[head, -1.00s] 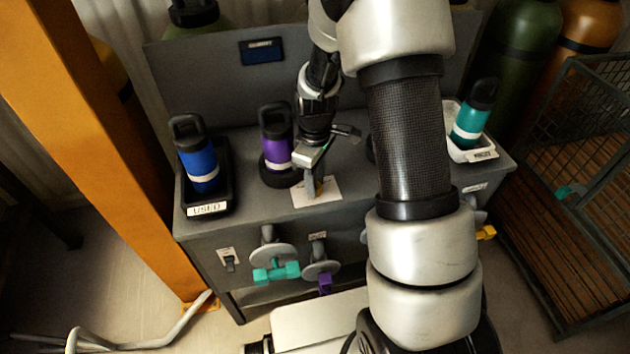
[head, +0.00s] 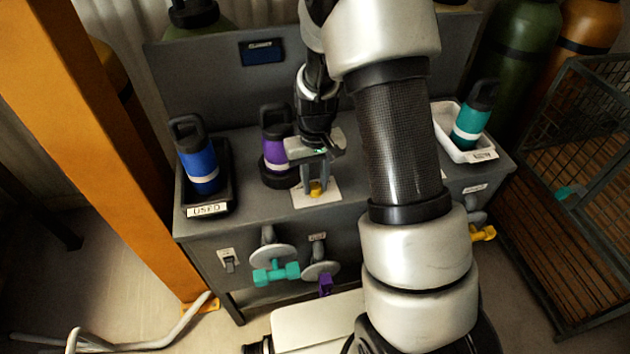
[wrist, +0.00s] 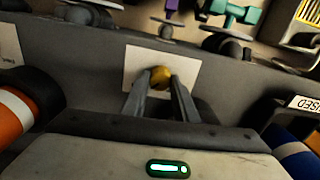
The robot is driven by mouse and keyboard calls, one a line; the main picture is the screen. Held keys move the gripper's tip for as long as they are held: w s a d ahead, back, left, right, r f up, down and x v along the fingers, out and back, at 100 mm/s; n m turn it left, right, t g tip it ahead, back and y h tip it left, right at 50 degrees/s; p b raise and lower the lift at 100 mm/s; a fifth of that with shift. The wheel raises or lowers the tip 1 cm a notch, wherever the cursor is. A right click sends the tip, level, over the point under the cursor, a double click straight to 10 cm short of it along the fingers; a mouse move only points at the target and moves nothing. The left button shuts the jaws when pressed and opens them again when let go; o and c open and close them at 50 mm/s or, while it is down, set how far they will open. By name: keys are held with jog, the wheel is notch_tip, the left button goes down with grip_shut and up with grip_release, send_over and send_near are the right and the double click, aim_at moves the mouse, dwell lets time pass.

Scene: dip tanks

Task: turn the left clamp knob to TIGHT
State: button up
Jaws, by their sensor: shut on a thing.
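A small yellow knob (head: 316,189) stands on a white plate (head: 330,195) on the grey bench top, just right of the purple bottle (head: 276,140) in its round black holder. In the wrist view the knob (wrist: 160,76) shows between my fingertips, in front of the white plate (wrist: 185,62). My gripper (head: 316,186) points down and is shut on the knob, with a finger at either side. No marking for TIGHT is readable on the plate, and I cannot tell how far the knob is turned.
A blue bottle (head: 199,165) stands in the black USED tray (head: 228,190) at left. A teal bottle (head: 472,120) stands in a white tray (head: 447,143) at right. Teal (head: 276,273), purple (head: 326,285) and yellow (head: 482,233) handles stick out of the bench front. My arm hides the bench's middle right.

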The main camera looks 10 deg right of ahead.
aim_at(315, 186)
jog(key=shift+m, duration=0.5)
jog(key=o, duration=1.1)
jog(key=shift+c, duration=0.2)
jog(key=shift+r, duration=0.1)
notch_tip(315, 186, up, 17)
jog(key=p, duration=0.2)
jog(key=shift+r, duration=0.15)
